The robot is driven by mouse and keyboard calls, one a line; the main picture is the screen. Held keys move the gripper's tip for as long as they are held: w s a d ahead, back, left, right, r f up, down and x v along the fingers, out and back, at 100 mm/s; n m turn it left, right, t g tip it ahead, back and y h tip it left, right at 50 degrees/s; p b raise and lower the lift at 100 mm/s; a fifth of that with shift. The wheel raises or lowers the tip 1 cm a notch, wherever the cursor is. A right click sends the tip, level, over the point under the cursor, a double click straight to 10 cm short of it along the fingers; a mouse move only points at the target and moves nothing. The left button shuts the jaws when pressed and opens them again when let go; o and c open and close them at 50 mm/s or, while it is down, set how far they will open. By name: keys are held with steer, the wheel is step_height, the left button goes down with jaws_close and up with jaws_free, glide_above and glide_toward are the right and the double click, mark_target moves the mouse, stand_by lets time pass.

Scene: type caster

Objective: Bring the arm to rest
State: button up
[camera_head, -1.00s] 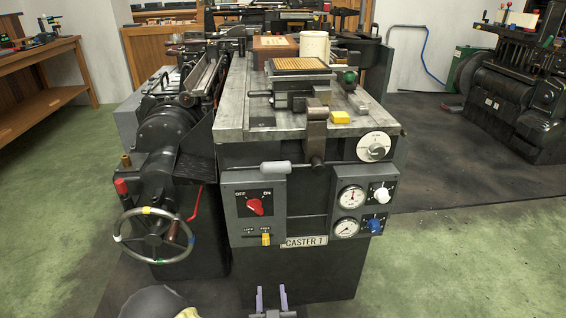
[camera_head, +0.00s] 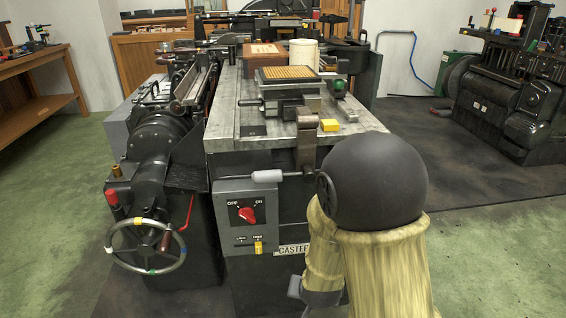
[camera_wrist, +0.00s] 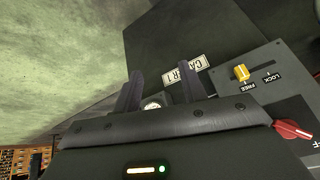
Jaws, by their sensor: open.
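My gripper (camera_wrist: 160,88) shows in the wrist view with its two dark fingers apart and nothing between them. It is in front of the caster's lower front, near the "CASTER 1" plate (camera_wrist: 188,73). In the head view my arm, with a round black joint and tan links, stands in front of the right part of the caster (camera_head: 222,135). It hides the gauges there and most of the gripper. The fingers are not clearly visible in that view.
The front panel carries a red OFF/ON knob (camera_head: 246,214) and a yellow lever (camera_head: 259,247) on the FREE side. A handwheel (camera_head: 146,246) stands at left. A yellow block (camera_head: 330,125) and white cylinder (camera_head: 304,53) are on top. Green floor is clear at left.

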steer(key=s+d+r+n+g, duration=0.3)
steer(key=s+d+r, duration=0.5)
steer(key=d+r, duration=0.1)
step_height(320, 180, up, 38)
steer(key=p, duration=3.8)
steer(key=shift+s+a, duration=0.2)
steer(key=shift+a, duration=0.05)
